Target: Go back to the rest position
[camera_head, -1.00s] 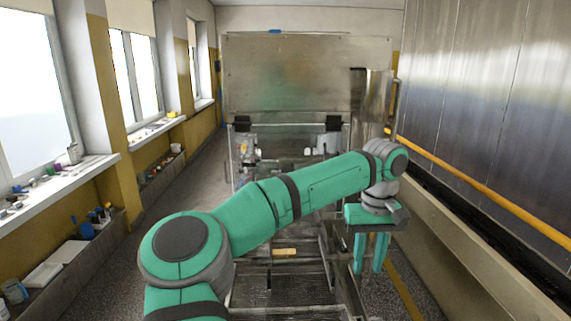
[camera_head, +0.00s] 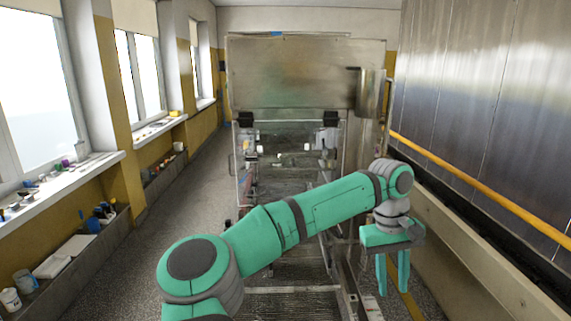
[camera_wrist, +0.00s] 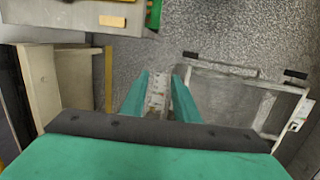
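My gripper (camera_head: 393,290) hangs with its two green fingers pointing down, to the right of the machine's lower frame. In the wrist view the fingers of my gripper (camera_wrist: 158,80) stand apart. A narrow pale strip (camera_wrist: 157,92) shows in the gap between them; I cannot tell how far below it lies, and nothing looks gripped. My green arm reaches across the front of the enrober machine (camera_head: 290,75) and hides part of it. A light-framed grey panel (camera_wrist: 225,92), possibly mesh, lies right of the fingers in the wrist view.
A yellow block (camera_wrist: 112,21) sits on a grey metal surface at the wrist view's top left. A yellow rail (camera_head: 480,190) and a steel wall (camera_head: 490,80) run along the right. A cluttered windowsill (camera_head: 60,190) is at the left. Open floor (camera_head: 190,185) lies left of the machine.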

